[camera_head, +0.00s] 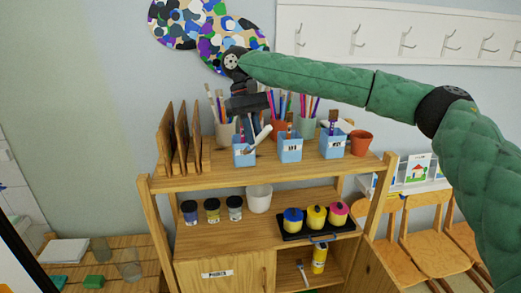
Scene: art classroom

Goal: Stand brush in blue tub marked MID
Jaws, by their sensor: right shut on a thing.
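Three blue tubs with white labels stand in a row on the shelf top: a left tub (244,158), a middle tub (290,154) and a right tub (333,150). The label letters are too small to read surely. A brush stands in the middle tub (289,122) and another in the right tub (332,121). My right gripper (250,128) points down just above the left tub. It is shut on a thin brush, mostly hidden by the fingers; I cannot tell whether its lower end is inside the tub. My left gripper is out of view.
Behind the tubs stand cups of pencils and brushes, including a grey-green cup (306,127). Wooden panels (181,135) stand close left of the gripper. A terracotta pot (360,142) is at the right end. Jars (212,210) and a black tray (291,235) are on the lower shelf.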

